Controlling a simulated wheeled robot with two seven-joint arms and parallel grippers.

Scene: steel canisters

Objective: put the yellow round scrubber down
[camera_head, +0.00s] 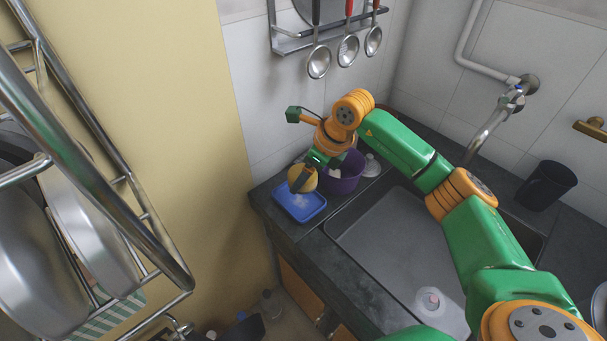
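The yellow round scrubber (297,174) is at the far left end of the dark counter, above the back edge of a blue tray (306,213). My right gripper (303,181) reaches over from the right, with its dark fingers at the scrubber. It appears closed around the scrubber, and one finger covers part of it. Whether the scrubber touches the tray is hard to tell. My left gripper is not in view.
A purple container (350,182) stands just right of the scrubber. A dark cup (546,185) stands at the right. Ladles (319,62) hang on the wall. A metal rack fills the left.

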